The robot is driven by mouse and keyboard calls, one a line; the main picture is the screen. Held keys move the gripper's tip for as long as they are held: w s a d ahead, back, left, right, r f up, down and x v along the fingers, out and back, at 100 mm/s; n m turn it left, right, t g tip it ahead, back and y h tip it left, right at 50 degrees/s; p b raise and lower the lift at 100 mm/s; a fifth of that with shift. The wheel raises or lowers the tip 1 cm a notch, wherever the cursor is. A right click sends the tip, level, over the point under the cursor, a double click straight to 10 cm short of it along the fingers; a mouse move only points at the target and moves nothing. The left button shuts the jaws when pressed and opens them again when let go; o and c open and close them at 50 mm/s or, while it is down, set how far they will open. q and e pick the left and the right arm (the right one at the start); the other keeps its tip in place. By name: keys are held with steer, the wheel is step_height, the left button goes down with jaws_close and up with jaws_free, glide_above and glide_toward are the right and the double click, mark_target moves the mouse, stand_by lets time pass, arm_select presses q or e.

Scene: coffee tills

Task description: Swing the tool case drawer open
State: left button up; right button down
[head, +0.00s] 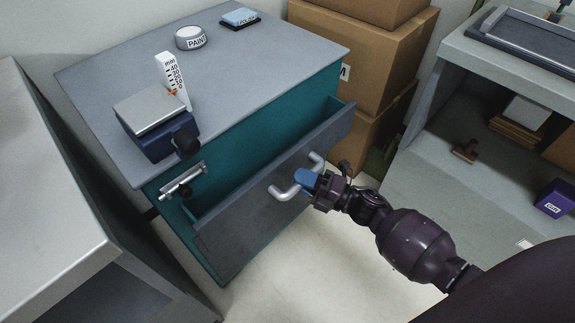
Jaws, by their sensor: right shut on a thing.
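The tool case (110,75) is a teal cabinet with a grey top, in the middle left of the head view. Its drawer (240,220) has a dark grey front and stands partly pulled out, with a gap showing behind the front. A pale bar handle (285,192) is on the drawer front. My right gripper (306,181), with blue fingertips, is shut on the handle at about its middle. The inside of the drawer is mostly dark, and I see no contents. My left gripper is not in view.
Cardboard boxes (345,55) stand behind at right. A grey shelf unit (420,150) is at right, a grey cabinet (45,170) at left. Clear floor (310,270) lies before the drawer.

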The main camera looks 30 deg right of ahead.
arm_select(q)
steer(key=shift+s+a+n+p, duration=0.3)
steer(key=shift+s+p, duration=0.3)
steer(key=shift+p, duration=0.25)
arm_select(e)
steer(key=s+d, duration=0.5)
steer(key=s, duration=0.9)
steer(key=shift+d, duration=0.1)
steer(key=c, duration=1)
jaws_free()
steer(key=shift+o, duration=0.2)
steer(key=shift+s, duration=0.1)
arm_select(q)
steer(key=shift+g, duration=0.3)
arm_select(e)
steer(key=v, duration=1)
steer(key=shift+s+d, duration=0.25)
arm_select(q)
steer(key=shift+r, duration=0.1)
arm_select(e)
steer(key=shift+f, duration=0.1)
